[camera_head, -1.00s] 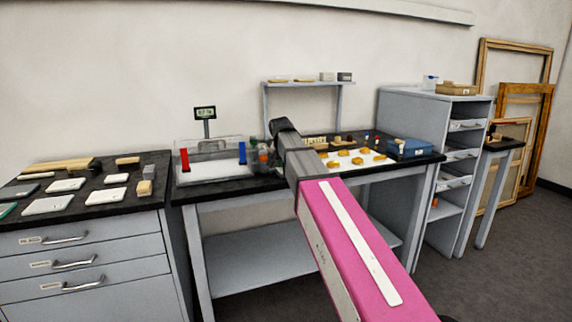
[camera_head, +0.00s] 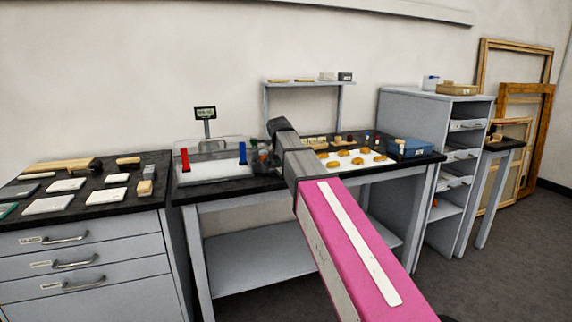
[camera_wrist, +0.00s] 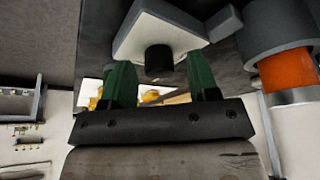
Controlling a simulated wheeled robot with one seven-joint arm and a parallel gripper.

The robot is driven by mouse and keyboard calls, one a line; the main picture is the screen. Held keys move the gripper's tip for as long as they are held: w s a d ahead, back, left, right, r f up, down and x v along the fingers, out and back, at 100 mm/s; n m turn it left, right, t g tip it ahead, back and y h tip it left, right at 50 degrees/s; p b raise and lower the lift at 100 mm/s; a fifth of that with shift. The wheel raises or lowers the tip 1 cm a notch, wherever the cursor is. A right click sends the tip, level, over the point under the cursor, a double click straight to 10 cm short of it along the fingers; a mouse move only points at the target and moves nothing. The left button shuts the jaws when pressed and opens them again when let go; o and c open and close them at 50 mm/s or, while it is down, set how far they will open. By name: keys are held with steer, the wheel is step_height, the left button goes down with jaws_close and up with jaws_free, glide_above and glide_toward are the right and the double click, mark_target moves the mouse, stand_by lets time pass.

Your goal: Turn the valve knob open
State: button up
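A short black round knob (camera_wrist: 158,58) stands on a pale angular block (camera_wrist: 160,30) in the wrist view; it looks like the valve knob, though I cannot be sure. My gripper (camera_wrist: 160,70) has two green fingers standing apart, one on each side of the knob. A gap shows beside the knob, and I cannot tell whether either finger touches it. In the head view my arm reaches to the middle bench, and its dark end hides my fingers and the knob.
An orange cylinder with grey collars (camera_wrist: 285,70) is close to the right of my fingers. On the bench (camera_head: 230,188) are a clear tank with red and blue posts (camera_head: 210,165), a small display (camera_head: 205,113), a white sheet with golden pieces (camera_head: 350,160) and a blue box (camera_head: 408,149).

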steer(key=v, duration=1)
steer(key=shift+s+r, duration=0.2)
steer(key=shift+r, duration=0.1)
steer(key=shift+a, duration=0.1)
